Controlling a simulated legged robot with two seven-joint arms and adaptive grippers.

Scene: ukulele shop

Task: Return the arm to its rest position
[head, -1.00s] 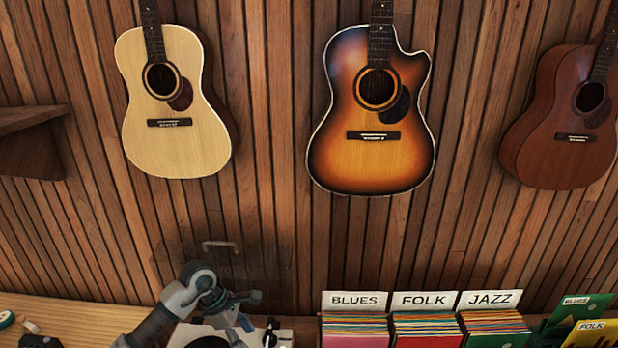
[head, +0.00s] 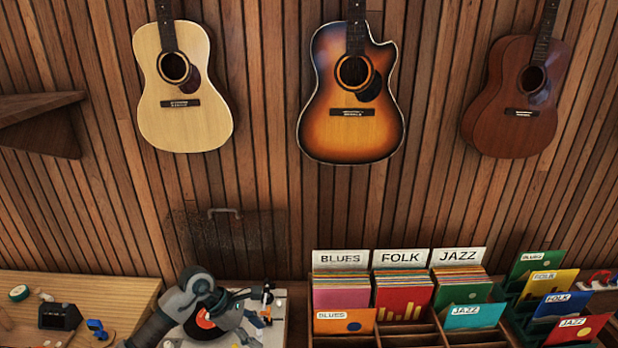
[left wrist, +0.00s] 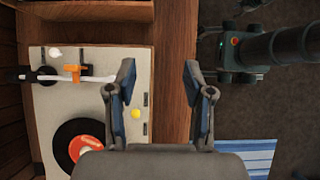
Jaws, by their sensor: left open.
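My left arm comes in from the lower left of the head view. Its gripper (head: 243,321) hangs over the turntable (head: 274,335) and hides part of it. In the left wrist view the two fingers of this gripper (left wrist: 160,95) stand wide apart with nothing between them. The turntable also shows in the left wrist view (left wrist: 85,90), left of the fingers, with a black record (left wrist: 62,140) with a red label and a tonearm across its far part. Between the fingers lie the turntable's edge and the wooden counter edge. My right gripper is in neither view.
Record bins marked BLUES, FOLK and JAZZ (head: 400,258) stand right of the turntable, with labelled sleeves (head: 555,303) beyond. A black device (head: 60,316) and a blue item (head: 97,328) sit on the counter at left. Guitars (head: 350,110) hang on the slatted wall.

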